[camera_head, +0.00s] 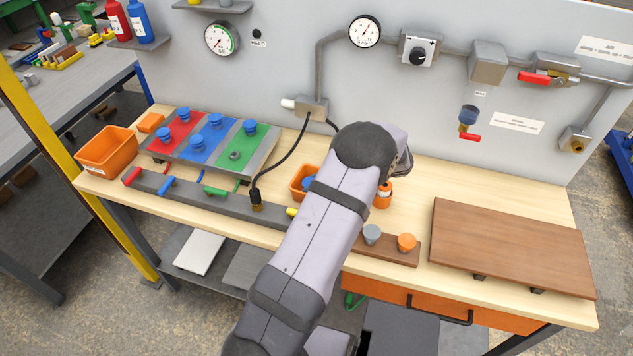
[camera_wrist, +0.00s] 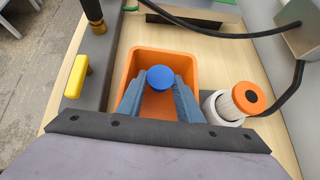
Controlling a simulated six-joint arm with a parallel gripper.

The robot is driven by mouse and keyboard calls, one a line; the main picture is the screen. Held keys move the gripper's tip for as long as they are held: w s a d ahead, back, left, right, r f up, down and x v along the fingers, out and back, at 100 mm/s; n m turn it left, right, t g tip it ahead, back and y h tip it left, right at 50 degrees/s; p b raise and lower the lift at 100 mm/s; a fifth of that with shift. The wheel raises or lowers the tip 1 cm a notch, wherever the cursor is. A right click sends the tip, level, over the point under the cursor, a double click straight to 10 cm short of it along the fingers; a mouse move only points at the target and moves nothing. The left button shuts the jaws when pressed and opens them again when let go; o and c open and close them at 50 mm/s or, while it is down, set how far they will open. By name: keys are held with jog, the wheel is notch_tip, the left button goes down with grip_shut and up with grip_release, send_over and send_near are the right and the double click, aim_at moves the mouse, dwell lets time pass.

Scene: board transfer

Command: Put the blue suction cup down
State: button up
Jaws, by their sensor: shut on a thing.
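My gripper (camera_wrist: 160,92) is shut on a blue suction cup (camera_wrist: 160,76), its two blue-grey fingers on either side of it. The cup is over the opening of a small orange bin (camera_wrist: 191,66); how far above or inside the bin it is I cannot tell. In the head view the bin (camera_head: 296,190) is partly hidden behind my arm, and a bit of blue (camera_head: 309,183) shows in its opening. My fingers are hidden in the head view. Other blue cups stand on a board with red (camera_head: 176,134), blue and green panels.
A white canister with an orange top (camera_wrist: 250,96) stands right of the bin. A yellow handle (camera_wrist: 76,76) and a black cable (camera_head: 283,161) are nearby. A brown strip holds a grey (camera_head: 372,233) and an orange cup (camera_head: 406,242). A brown board (camera_head: 510,248) lies at right.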

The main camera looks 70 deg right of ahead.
jog(key=shift+f, duration=0.1)
jog(key=o, duration=0.8)
jog(key=shift+o, duration=0.2)
jog(key=shift+r, duration=0.2)
jog(key=shift+s+r, duration=0.1)
jog(key=shift+s, duration=0.2)
jog(key=shift+b+v, duration=1.05)
jog(key=shift+v, duration=2.4)
